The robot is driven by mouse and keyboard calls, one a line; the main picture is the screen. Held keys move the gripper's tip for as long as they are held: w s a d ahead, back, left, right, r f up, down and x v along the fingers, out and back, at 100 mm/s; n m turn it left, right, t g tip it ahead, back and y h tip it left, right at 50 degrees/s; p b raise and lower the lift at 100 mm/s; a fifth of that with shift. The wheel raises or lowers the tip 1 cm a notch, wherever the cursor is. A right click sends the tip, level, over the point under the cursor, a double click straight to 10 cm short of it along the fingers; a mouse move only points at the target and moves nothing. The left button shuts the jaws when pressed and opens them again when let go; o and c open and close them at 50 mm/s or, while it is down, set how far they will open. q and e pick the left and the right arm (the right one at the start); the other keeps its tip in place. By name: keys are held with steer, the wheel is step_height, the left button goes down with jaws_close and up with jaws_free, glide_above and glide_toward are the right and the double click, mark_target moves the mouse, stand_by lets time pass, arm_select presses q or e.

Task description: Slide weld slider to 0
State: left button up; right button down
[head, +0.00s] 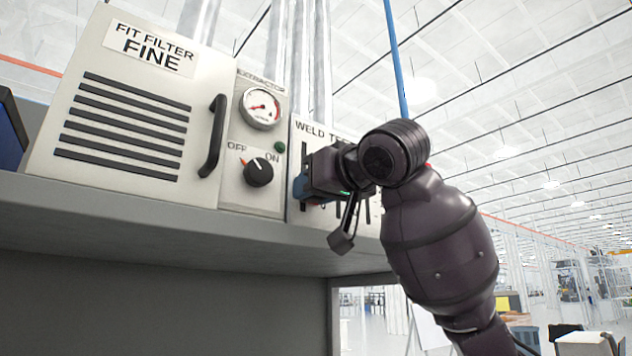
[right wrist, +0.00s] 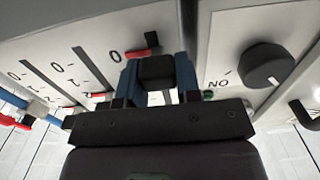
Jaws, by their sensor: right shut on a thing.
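The weld test panel (head: 301,138) carries several vertical slider slots, partly hidden behind my right arm in the head view. My right gripper (head: 302,187) reaches its leftmost part with blue fingers. In the right wrist view, the picture is turned over; my right gripper (right wrist: 158,72) has its two blue fingers on either side of a dark slider handle and is shut on it. A red piece (right wrist: 140,53) shows just beyond the fingers, near a "0" mark. My left gripper is in neither view.
Left of the panel are the extractor's black OFF/ON knob (head: 258,172), a gauge (head: 262,107) and the fit filter box (head: 130,110) with a protruding black handle (head: 214,136). The grey shelf (head: 180,225) runs below. Neighbouring slots (right wrist: 42,78) lie close by.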

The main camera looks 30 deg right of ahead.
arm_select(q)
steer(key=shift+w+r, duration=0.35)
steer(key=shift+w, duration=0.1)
arm_select(e)
steer(key=shift+w+a+f, duration=0.1)
steer(key=shift+w+f, duration=0.05)
steer(key=shift+f, duration=0.2)
steer(key=c, duration=1.1)
jaws_free()
steer(key=shift+s+r, duration=0.15)
steer(key=shift+s, duration=0.45)
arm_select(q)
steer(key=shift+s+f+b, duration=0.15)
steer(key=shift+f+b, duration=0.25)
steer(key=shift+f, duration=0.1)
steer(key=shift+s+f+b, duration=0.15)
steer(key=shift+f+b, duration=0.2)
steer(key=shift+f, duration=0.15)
arm_select(e)
steer(key=shift+s+d, duration=0.15)
steer(key=shift+s, duration=1.5)
steer(key=shift+s+d, duration=0.2)
steer(key=shift+s, duration=1.4)
steer(key=shift+s+d, duration=0.15)
steer(key=shift+s, duration=1.5)
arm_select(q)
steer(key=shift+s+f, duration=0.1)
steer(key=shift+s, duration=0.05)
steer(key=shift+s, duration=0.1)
